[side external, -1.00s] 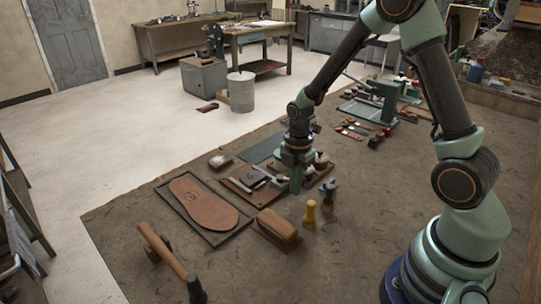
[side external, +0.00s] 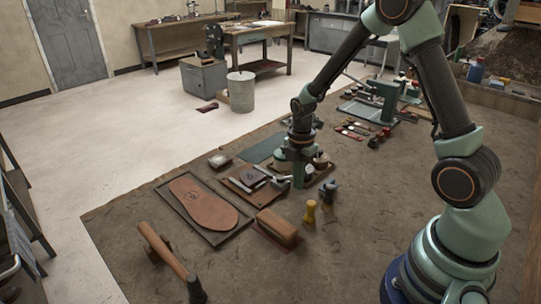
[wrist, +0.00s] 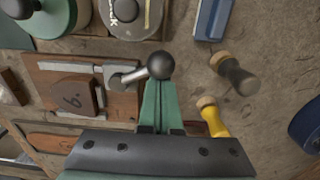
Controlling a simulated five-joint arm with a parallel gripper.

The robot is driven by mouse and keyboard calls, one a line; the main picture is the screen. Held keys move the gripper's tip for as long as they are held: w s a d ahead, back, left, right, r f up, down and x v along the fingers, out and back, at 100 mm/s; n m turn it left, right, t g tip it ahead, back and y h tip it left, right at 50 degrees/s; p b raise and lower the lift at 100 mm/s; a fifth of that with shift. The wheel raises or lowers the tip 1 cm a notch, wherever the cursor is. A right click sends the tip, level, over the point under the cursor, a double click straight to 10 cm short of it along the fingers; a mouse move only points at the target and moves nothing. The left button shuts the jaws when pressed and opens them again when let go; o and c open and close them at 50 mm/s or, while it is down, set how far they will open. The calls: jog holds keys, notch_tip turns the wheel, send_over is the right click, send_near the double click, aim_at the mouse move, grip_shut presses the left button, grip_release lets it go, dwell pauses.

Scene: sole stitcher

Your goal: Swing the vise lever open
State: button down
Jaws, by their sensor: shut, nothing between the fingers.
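The vise is a small metal clamp on a brown wooden board (wrist: 45,80), with a dark brown piece (wrist: 78,95) marked "6" in it. Its lever (wrist: 128,77) is a short metal arm ending in a dark ball knob (wrist: 161,66). In the wrist view the lever points right from the vise, and the knob sits right at my fingertips. My gripper (wrist: 160,95) has its green fingers together, with nothing between them. Whether they touch the knob, I cannot tell. In the side view my gripper (side external: 298,182) is low at the vise board's right edge (side external: 245,187), partly hiding the lever.
A yellow-handled tool (wrist: 214,118) and a dark-handled tool (wrist: 235,75) stand right of my fingers. Round tins (wrist: 130,15) lie beyond the vise. A brush (side external: 278,228) and a leather sole on a tray (side external: 175,222) lie nearer.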

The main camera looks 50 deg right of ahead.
jog(key=shift+w+d, duration=0.1)
jog(key=shift+d, duration=0.2)
jog(key=shift+a, duration=0.1)
jog(key=shift+a, duration=0.55)
jog(key=shift+r, duration=0.1)
jog(key=shift+r, duration=2.9)
jog(key=a, duration=0.7)
jog(key=shift+s, duration=0.25)
